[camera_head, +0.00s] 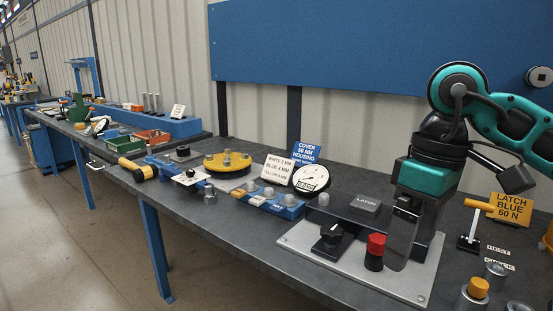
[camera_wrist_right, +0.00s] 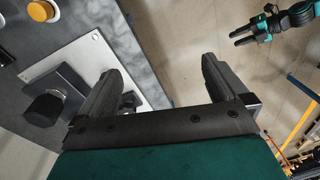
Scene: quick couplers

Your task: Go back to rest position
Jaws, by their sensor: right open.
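My right gripper (camera_head: 405,235) hangs at the right of the head view, fingers pointing down, in front of the grey plate with the latch fixture (camera_head: 365,204). In the right wrist view its two dark fingers (camera_wrist_right: 160,85) stand wide apart with nothing between them. My left gripper is outside the head view. A distant teal-and-black gripper, apparently my left one (camera_wrist_right: 245,34), shows at the wrist view's upper right; its jaw state is unclear.
An orange-handled lever (camera_head: 478,206) and an orange-capped cylinder (camera_head: 475,292) stand right of the plate. A yellow disc (camera_head: 228,162), gauge (camera_head: 311,178) and blue coupler block (camera_head: 268,198) lie leftward on the bench. Open floor (camera_head: 75,235) lies left of the bench.

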